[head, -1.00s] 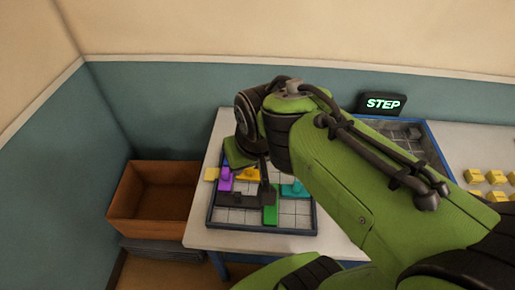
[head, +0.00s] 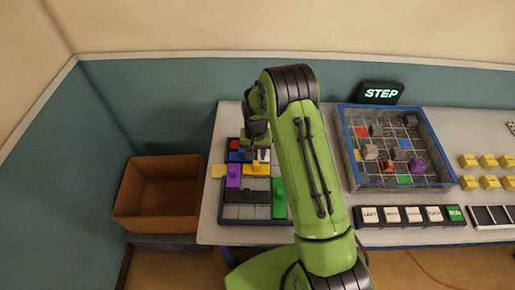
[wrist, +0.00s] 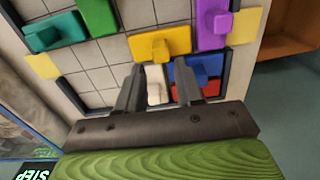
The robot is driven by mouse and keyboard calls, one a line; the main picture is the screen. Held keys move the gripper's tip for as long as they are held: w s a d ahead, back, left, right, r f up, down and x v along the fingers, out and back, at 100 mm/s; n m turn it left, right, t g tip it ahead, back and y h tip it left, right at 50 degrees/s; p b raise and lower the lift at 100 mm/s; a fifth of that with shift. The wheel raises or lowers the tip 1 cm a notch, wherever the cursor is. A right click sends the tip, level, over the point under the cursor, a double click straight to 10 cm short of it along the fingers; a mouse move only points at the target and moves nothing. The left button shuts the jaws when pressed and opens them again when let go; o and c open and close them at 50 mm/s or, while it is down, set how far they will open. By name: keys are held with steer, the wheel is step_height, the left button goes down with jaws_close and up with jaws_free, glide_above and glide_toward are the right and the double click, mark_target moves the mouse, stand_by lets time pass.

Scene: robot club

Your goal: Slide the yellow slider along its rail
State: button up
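The yellow slider (head: 256,169) lies on the grid board (head: 246,212), with a raised knob on top. It also shows in the wrist view (wrist: 160,43), between the purple slider (wrist: 213,22) and the teal slider (wrist: 98,15). My gripper (wrist: 159,76) is open, its two fingers apart, with nothing held between them. The fingertips point at the board just beside the yellow slider, on the side toward the white slider (wrist: 155,86). I cannot tell whether they touch anything. My arm hides the board's right part in the head view.
Blue (wrist: 194,77), red (head: 234,145), green (head: 279,198) and black (head: 247,197) pieces share the board. A yellow tile (head: 217,171) sits at its left edge. A blue-rimmed tray (head: 441,188) stands right, with labelled buttons (head: 412,215) before it. A brown box (head: 157,213) stands left.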

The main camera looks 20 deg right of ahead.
mark_target(256, 163)
step_height(256, 163, down, 3)
steer(key=shift+w+r+b, duration=0.1)
steer(key=shift+r+b, duration=0.05)
steer(key=shift+b, duration=0.25)
steer(key=shift+r, duration=0.2)
steer(key=shift+f+b, duration=1.7)
steer(key=shift+f, duration=0.35)
steer(key=shift+r, duration=0.1)
steer(key=c, duration=0.6)
